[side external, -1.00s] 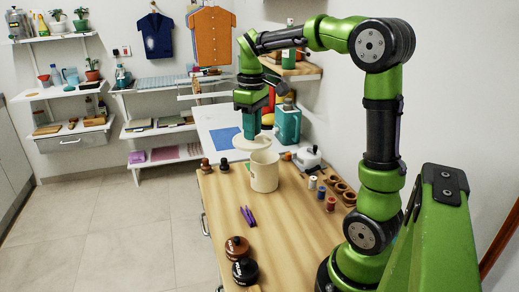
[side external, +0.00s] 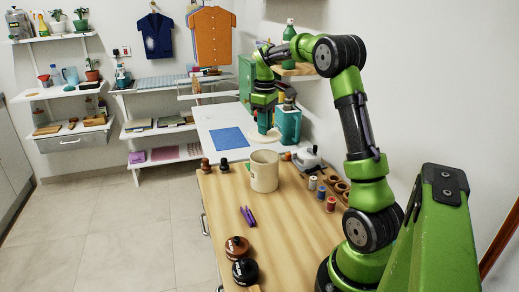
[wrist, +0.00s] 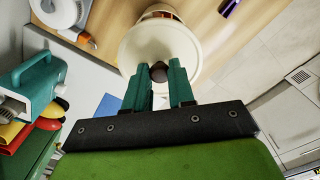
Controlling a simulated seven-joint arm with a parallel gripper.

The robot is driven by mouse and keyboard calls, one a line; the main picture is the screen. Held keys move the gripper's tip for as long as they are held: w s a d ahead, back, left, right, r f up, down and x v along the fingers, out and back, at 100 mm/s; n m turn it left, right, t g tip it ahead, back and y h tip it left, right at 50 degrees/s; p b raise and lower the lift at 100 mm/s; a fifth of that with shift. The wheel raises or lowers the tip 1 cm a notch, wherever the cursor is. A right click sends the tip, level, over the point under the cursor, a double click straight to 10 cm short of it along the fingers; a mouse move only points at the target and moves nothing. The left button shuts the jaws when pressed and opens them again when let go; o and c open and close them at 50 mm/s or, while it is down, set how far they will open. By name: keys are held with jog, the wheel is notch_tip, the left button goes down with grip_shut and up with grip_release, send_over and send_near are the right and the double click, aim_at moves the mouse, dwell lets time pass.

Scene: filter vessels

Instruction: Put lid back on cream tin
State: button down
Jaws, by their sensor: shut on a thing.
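The cream tin (side external: 264,172) stands upright and open on the wooden worktop. Its round cream lid (side external: 264,136) is held in the air beyond the tin, apart from it in the picture. In the wrist view the lid (wrist: 160,42) fills the space past my fingertips, with its small dark knob (wrist: 158,72) between the teal fingers. My gripper (wrist: 160,75) is shut on that knob. In the side view my gripper (side external: 264,128) points down over the lid. The lid hides most of the tin in the wrist view.
Purple pens (side external: 247,216) and two dark round jars (side external: 237,248) are nearer the camera. Thread spools (side external: 321,192) and a white pot-like thing (side external: 308,160) stand to the right. A teal machine (side external: 287,125) is close beside my gripper. A blue mat (side external: 229,138) lies on the white table.

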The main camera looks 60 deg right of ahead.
jog(key=shift+f, duration=3.3)
jog(key=shift+f, duration=0.15)
jog(key=shift+c, duration=2)
grip_release()
jog(key=shift+r, duration=3.5)
grip_shut()
